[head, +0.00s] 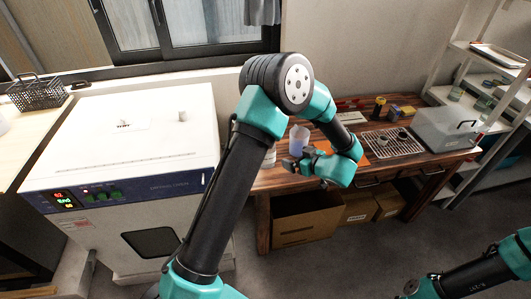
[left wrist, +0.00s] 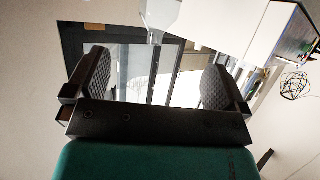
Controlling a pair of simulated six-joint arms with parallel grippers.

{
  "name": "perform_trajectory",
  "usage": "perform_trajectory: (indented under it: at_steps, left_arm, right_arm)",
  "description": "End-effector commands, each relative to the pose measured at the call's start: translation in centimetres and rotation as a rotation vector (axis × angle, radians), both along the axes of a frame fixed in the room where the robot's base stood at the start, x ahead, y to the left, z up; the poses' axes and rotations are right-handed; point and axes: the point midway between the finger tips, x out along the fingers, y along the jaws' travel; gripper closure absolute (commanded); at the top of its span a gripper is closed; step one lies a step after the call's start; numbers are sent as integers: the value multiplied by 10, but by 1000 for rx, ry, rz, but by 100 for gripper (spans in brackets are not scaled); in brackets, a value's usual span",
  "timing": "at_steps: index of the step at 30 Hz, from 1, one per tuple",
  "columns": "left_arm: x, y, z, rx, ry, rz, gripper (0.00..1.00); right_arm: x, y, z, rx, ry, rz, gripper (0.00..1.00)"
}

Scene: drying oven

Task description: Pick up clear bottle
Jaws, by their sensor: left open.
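A pale, translucent container (head: 299,138), which looks like the clear bottle, stands on the wooden table, partly hidden behind my left gripper. My left gripper (head: 291,162) is just in front of it, with its fingers pointing left. In the left wrist view the two dark ribbed fingers (left wrist: 155,82) are wide apart with nothing between them. A clear bottle (left wrist: 160,14) shows at the top edge of that view, beyond the fingers and cut off by the frame. My right arm reaches in at the bottom right of the head view; its gripper does not show.
A white drying oven (head: 130,140) stands left of the wooden table (head: 263,188). A black wire basket (head: 38,93) sits at the back left. Cardboard boxes (head: 305,218) are underneath.

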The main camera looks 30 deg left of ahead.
Motion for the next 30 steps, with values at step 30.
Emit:
perform_trajectory:
  at_steps: [30]
  left_arm:
    - [37, 105, -47, -2, -1, -1, 0]
  right_arm:
    - [0, 0, 0, 0, 0, 0, 57]
